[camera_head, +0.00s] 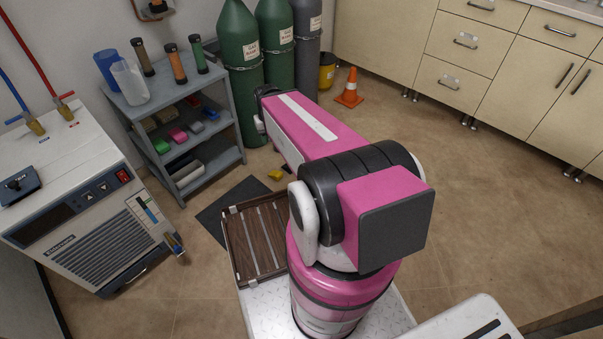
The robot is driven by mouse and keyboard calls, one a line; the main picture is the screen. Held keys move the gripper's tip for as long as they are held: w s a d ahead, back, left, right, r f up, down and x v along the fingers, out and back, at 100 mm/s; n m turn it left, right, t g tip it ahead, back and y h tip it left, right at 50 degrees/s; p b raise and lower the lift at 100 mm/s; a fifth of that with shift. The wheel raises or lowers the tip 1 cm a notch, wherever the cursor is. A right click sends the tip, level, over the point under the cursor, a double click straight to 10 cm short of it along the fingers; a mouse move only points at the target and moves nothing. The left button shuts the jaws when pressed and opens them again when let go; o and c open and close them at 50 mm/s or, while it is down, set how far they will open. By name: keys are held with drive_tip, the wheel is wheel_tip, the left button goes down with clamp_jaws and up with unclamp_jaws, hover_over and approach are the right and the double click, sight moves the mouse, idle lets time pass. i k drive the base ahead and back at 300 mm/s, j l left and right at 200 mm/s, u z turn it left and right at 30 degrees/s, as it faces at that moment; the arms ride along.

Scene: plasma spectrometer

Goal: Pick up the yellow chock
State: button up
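A small yellow chock (275,174) lies on the brown floor, to the right of the grey shelf rack and just beyond the dark mat. A dark gap or shadow shows at its right side, beside my pink upper arm. My arm reaches away over the floor, with its far end near the gas cylinders. My gripper does not show; the far part of the arm is hidden behind the nearer link. I cannot tell how far the gripper is from the chock.
The grey shelf rack (213,157) holds coloured blocks and tubes. Green gas cylinders (241,85) stand behind, with an orange cone (350,90) and yellow bin (327,78) to their right. A white chiller (85,200) stands left. Floor before the cabinets (470,60) is clear.

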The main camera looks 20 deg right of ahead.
sight(277, 175)
drive_tip(key=z, duration=0.15)
drive_tip(key=i+l, duration=0.1)
drive_tip(key=l, duration=0.3)
drive_tip(key=i+l+u, duration=0.1)
drive_tip(key=l, duration=0.3)
drive_tip(key=i+l+u, duration=0.1)
drive_tip(key=l, duration=0.3)
drive_tip(key=i+l+u, duration=0.1)
drive_tip(key=l+u, duration=0.3)
drive_tip(key=l, duration=0.95)
drive_tip(key=k+l+u, duration=0.1)
drive_tip(key=l+u, duration=0.25)
drive_tip(key=l, duration=0.95)
drive_tip(key=k+l+u, duration=0.1)
drive_tip(key=l, duration=0.3)
drive_tip(key=k+l, duration=0.15)
drive_tip(key=l, duration=0.2)
drive_tip(key=k+l+u, duration=0.15)
drive_tip(key=l, duration=0.25)
